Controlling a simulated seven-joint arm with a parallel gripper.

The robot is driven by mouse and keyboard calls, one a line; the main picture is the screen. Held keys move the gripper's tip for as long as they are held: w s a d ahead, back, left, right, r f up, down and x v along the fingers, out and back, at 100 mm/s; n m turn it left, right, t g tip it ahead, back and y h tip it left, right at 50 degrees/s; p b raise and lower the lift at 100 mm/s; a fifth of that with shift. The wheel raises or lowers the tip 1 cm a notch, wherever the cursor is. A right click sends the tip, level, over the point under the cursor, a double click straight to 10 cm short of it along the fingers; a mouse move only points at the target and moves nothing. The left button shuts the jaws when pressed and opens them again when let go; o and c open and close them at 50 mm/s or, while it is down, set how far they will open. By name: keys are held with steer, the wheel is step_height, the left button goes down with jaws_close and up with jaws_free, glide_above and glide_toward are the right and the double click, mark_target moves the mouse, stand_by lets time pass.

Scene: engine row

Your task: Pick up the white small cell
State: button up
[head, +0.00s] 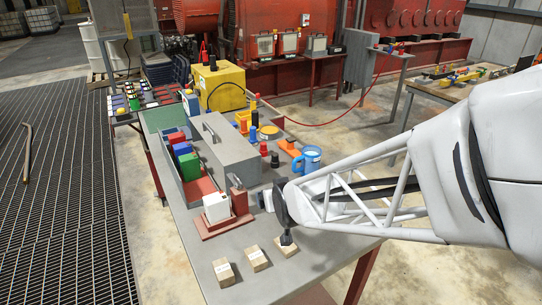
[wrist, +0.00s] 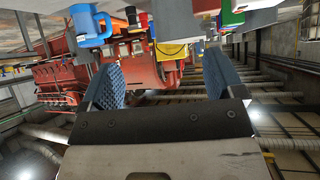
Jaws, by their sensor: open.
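A white box-shaped cell (head: 217,207) stands upright on a stepped red base (head: 222,226) near the front of the grey table in the head view. I take it to be the white small cell. My gripper (head: 273,215) is to the right of it, over the table, apart from it and empty. Its two blue ribbed finger pads stand wide apart in the wrist view (wrist: 160,82). I cannot make out the white cell in the wrist view.
Labelled tan blocks (head: 224,272) lie along the table's front, one partly behind my gripper's dark finger. A grey box (head: 222,150) stands behind the white cell, beside a tray with red, blue and green cells (head: 188,165). A blue mug (head: 310,158) stands behind my gripper.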

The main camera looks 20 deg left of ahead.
mark_target(218, 205)
steer(key=s+a+f+y, duration=0.1)
steer(key=a+f, duration=0.1)
steer(key=a, duration=0.3)
steer(key=s+a+f+n+y, duration=0.1)
steer(key=a+f, duration=0.1)
steer(key=a, duration=0.2)
steer(key=s+a+f+n+y, duration=0.1)
steer(key=a+f+y, duration=0.1)
steer(key=a, duration=0.3)
steer(key=shift+a+f+t, duration=0.3)
steer(key=shift+a+f, duration=0.05)
steer(key=shift+f, duration=0.2)
steer(key=shift+w, duration=0.15)
steer(key=shift+x, duration=1.2)
steer(key=shift+x, duration=2.6)
steer(key=shift+c, duration=0.3)
steer(key=c, duration=1.1)
steer(key=shift+r, duration=0.15)
